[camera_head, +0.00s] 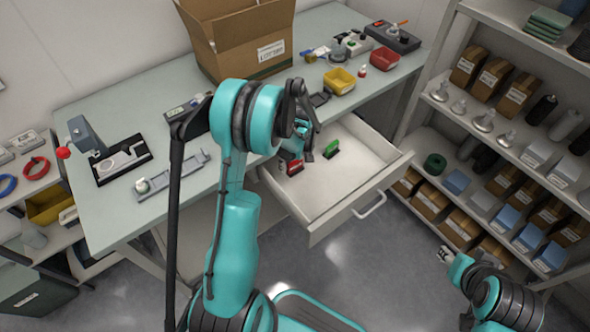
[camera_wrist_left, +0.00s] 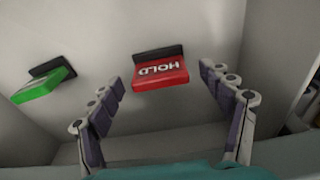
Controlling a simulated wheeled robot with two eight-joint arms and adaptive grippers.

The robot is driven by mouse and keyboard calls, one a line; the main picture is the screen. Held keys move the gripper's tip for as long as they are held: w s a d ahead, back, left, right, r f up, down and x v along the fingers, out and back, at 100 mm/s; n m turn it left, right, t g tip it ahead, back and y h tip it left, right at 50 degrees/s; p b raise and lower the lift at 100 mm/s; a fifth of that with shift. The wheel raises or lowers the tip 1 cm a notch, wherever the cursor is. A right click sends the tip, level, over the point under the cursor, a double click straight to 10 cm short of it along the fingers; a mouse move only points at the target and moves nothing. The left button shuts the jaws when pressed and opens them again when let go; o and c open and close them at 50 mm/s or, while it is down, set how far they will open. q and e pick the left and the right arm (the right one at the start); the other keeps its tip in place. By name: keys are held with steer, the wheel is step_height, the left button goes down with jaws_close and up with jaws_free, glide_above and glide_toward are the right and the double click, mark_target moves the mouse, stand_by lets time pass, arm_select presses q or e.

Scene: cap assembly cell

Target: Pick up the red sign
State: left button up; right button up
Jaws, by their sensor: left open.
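The red sign (camera_head: 294,168) stands in the open drawer, partly hidden by my left gripper in the head view. In the left wrist view the red sign (camera_wrist_left: 160,74) has white lettering reading HOLD, upside down there, and a dark base. My left gripper (camera_head: 304,155) is over the drawer, right by the sign. In the left wrist view my left gripper (camera_wrist_left: 161,78) is open, with a finger on each side of the red sign and gaps showing between. My right arm's end (camera_head: 446,256) is low at the right; its jaws are too small to read.
A green sign (camera_head: 332,148) stands beside the red one in the drawer (camera_head: 365,183), also at left in the wrist view (camera_wrist_left: 44,86). The drawer's walls surround both. A cardboard box (camera_head: 235,40) and small trays sit on the workbench (camera_head: 105,220). Stocked shelves (camera_head: 520,130) stand at right.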

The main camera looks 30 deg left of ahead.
arm_select(q)
steer(key=shift+f, duration=0.55)
steer(key=shift+r, duration=0.1)
steer(key=c, duration=1.3)
steer(key=shift+o, duration=0.2)
